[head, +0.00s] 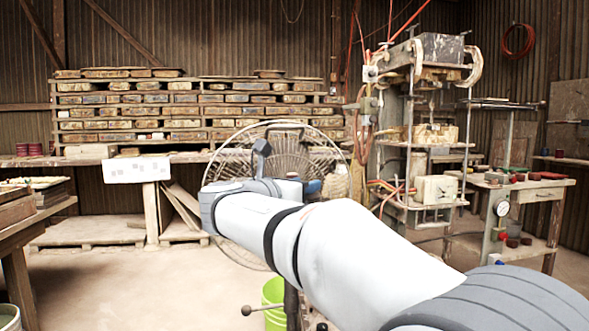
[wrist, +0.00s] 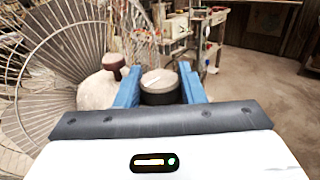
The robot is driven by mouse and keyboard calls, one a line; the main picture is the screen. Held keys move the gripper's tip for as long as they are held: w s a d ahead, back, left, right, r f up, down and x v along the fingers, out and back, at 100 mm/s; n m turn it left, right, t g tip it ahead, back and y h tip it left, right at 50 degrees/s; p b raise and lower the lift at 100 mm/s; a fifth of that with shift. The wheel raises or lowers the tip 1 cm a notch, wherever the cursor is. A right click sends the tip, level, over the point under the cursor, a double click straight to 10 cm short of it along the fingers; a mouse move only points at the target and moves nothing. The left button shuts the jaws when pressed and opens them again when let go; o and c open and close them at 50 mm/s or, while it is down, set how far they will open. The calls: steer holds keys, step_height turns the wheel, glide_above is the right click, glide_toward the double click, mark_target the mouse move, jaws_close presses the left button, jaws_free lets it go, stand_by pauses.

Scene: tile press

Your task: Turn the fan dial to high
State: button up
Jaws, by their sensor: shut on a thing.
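The fan (head: 284,140) stands behind my arm in the head view, its round wire cage partly covered by the arm. In the wrist view the fan (wrist: 45,70) fills the left side, with a pale housing (wrist: 95,92) beside my gripper. My gripper (wrist: 159,70) has its blue fingers on either side of a dark round dial (wrist: 160,94) with a pale top, and is shut on it. No setting marks can be read on the dial. In the head view my arm hides the dial and most of the gripper.
A green bucket (head: 272,291) stands on the floor below my arm. A press (head: 425,110) and a side table (head: 525,184) stand at the right. Floor at the left is open.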

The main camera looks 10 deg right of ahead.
steer(key=m+g+h+p, duration=0.2)
steer(key=g+p, duration=0.1)
steer(key=p, duration=0.2)
steer(key=r+m+g+h+p, duration=0.1)
steer(key=m+g+h+p, duration=0.1)
steer(key=p, duration=0.3)
steer(key=shift+w+m+g, duration=0.1)
steer(key=shift+m+g, duration=0.4)
steer(key=shift+g, duration=0.3)
steer(key=m+g+p, duration=0.1)
steer(key=g+p, duration=0.1)
steer(key=p, duration=0.2)
steer(key=shift+f+m+h, duration=0.1)
steer(key=shift+m+h, duration=0.2)
steer(key=shift+f+m+g+p, duration=0.2)
steer(key=shift+m+g+p, duration=0.3)
steer(key=shift+g+p, duration=0.5)
steer(key=shift+f+g, duration=0.15)
steer(key=shift+g, duration=0.15)
steer(key=o, duration=1)
steer(key=shift+s+a+p, duration=0.2)
steer(key=shift+a+p, duration=0.3)
steer(key=shift+a, duration=1.45)
steer(key=shift+s+a+p, duration=0.15)
steer(key=shift+a+p, duration=0.35)
steer(key=shift+a, duration=1.45)
